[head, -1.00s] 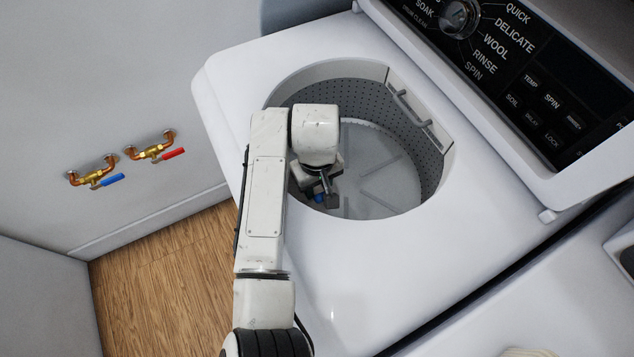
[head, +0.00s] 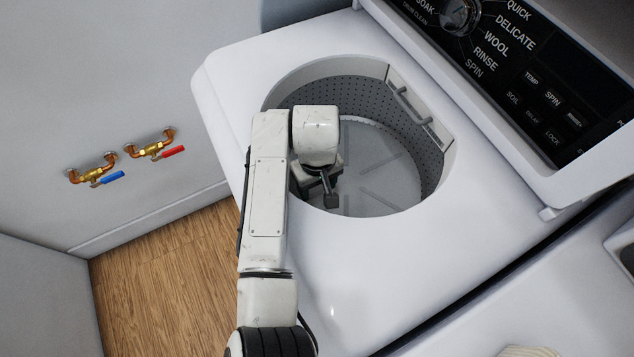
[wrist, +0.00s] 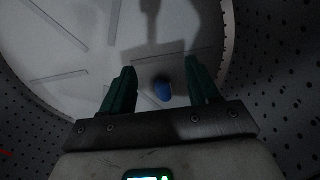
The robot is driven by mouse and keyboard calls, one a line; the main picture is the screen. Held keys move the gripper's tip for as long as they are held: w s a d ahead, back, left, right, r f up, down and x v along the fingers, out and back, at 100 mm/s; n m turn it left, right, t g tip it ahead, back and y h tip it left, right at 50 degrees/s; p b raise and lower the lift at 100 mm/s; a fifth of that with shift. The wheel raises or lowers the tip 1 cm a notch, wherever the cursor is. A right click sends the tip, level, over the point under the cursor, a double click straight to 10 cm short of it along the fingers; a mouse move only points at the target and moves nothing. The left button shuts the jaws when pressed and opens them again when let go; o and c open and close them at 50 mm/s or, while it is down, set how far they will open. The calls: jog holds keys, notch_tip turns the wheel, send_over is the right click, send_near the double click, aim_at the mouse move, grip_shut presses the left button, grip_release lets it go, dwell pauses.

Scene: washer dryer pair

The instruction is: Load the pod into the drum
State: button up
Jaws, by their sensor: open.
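The drum (head: 380,165) is the open, perforated grey tub in the top of the white washer. My gripper (head: 331,200) reaches down inside it, mostly hidden behind my arm in the head view. In the wrist view my gripper (wrist: 160,88) is open, with its two green fingers apart. The blue pod (wrist: 163,89) shows between and beyond the fingers, over the drum floor (wrist: 80,45). It looks free of both fingers; whether it rests on the floor or is still dropping I cannot tell. The pod is hidden in the head view.
The drum's rim and perforated wall (wrist: 285,60) surround my gripper. The control panel (head: 520,75) rises behind the opening at the upper right. Red and blue valves (head: 125,165) are on the wall at the left. A second white machine (head: 540,300) stands at the lower right.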

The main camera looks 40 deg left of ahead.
notch_tip(320, 180, up, 13)
dwell(0.5)
dwell(0.3)
